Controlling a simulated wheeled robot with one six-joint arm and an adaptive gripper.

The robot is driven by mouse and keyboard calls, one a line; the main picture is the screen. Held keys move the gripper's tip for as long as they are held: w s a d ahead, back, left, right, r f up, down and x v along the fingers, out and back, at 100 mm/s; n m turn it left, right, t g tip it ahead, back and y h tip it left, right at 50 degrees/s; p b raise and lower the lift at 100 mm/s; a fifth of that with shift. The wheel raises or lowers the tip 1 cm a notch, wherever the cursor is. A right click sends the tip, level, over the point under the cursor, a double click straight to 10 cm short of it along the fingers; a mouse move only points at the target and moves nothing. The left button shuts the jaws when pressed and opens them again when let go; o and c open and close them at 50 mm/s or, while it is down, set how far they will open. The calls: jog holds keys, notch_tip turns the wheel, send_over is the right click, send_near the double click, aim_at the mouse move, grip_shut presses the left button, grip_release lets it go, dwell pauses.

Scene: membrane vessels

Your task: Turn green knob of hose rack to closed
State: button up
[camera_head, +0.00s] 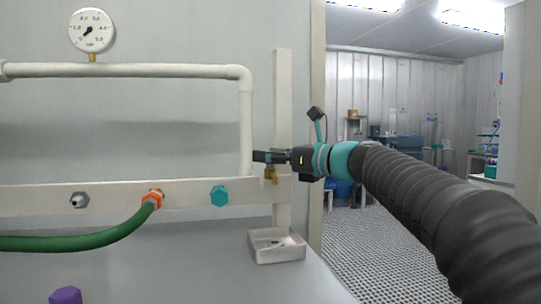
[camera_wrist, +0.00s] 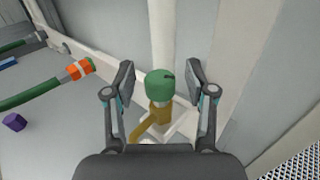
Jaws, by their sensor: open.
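The green knob (camera_wrist: 159,85) sits on top of a brass tap in the wrist view. The brass tap (camera_wrist: 158,117) also shows in the head view (camera_head: 270,174), below my gripper, where the green knob is hidden behind the fingers. My gripper (camera_wrist: 162,78) is open, with one finger on each side of the knob and a visible gap on both sides. In the head view my gripper (camera_head: 268,157) reaches in from the right, level with the top of the tap. The hose rack (camera_head: 110,197) is a pale rail along the wall.
A green hose (camera_head: 100,235) with an orange connector (camera_head: 153,199) hangs from the rail left of the tap. A teal cap (camera_head: 219,196) and a grey fitting (camera_head: 79,200) are also on it. A small white basin (camera_head: 276,246) is below the tap. A purple object (camera_head: 66,295) stands at lower left.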

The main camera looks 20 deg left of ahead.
grip_shut()
